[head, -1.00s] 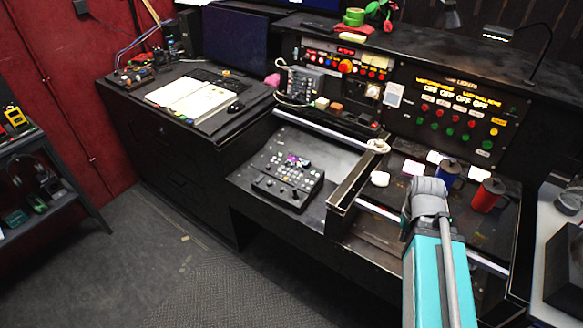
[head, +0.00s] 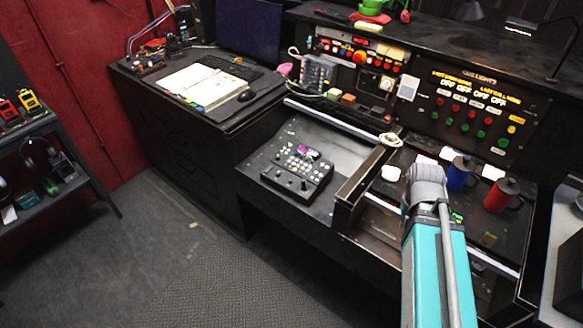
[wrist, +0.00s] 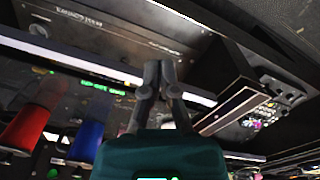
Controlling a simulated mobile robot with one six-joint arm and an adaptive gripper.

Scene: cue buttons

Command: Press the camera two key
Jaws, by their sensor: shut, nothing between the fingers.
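The key labels are too small to read, so I cannot tell which is camera two. The panel also shows at the right of the wrist view (wrist: 262,115). My gripper (wrist: 158,70) has its fingertips together and empty, away from the panel and touching no key. In the head view my arm hides the gripper.
A raised black divider (head: 362,180) stands between the panel and my arm. A blue mug (head: 460,174) and a red mug (head: 501,195) stand right of my arm. The cue lights board (head: 475,105) rises behind. Open floor (head: 190,265) lies front left.

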